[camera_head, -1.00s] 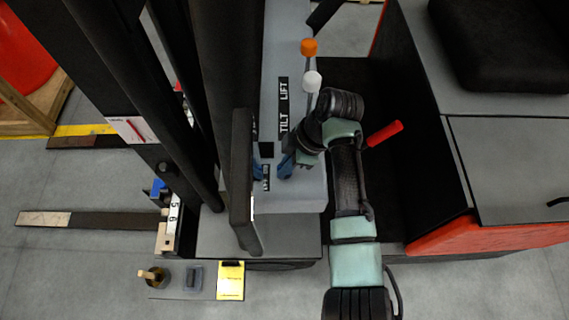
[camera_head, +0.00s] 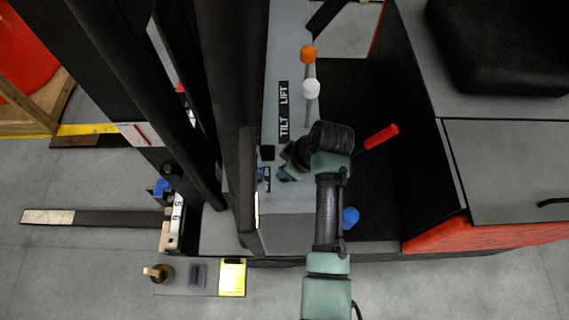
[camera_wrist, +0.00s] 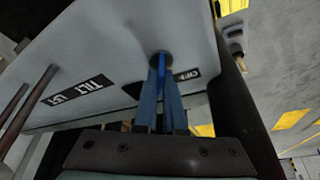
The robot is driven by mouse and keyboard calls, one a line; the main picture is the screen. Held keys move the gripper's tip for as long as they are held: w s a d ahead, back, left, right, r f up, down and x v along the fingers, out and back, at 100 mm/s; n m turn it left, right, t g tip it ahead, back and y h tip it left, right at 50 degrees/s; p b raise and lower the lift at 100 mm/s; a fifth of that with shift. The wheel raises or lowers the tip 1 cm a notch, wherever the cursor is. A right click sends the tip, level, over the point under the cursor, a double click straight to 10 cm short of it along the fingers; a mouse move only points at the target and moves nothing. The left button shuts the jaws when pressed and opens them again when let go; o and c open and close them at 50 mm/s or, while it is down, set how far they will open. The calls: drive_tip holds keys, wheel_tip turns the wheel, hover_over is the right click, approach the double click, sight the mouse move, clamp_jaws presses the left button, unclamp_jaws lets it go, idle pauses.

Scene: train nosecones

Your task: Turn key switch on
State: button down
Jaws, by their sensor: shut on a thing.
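The key switch (camera_wrist: 160,54) is a round dark socket in the grey console, seen at the upper middle of the wrist view. A thin bright blue key (camera_wrist: 161,70) stands in it. My gripper (camera_wrist: 160,98) has two blue fingers closed together on the key, one on each side. A small black label (camera_wrist: 187,76) with white letters, too small to read surely, sits beside the switch. In the head view my gripper (camera_head: 286,173) reaches the console from the right, by the same label (camera_head: 266,180). The key's exact angle is hard to tell there.
A dark mast post (camera_head: 247,190) stands just left.

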drive_tip(key=m+t+h+p, duration=0.1)
drive_tip(key=m+p, duration=0.1)
drive_tip(key=m, duration=0.2)
drive_tip(key=shift+r+m, duration=0.15)
drive_tip(key=shift+m, duration=0.15)
drive_tip(key=shift+m+t+h+p, duration=0.5)
drive_tip(key=shift+m+h+p, duration=0.3)
drive_tip(key=shift+m, duration=1.1)
drive_tip(key=c, duration=1)
unclamp_jaws()
drive_tip(key=b+v, duration=0.2)
drive_tip(key=v, duration=1)
drive_tip(key=shift+s+r, duration=0.2)
drive_tip(key=shift+r, duration=0.15)
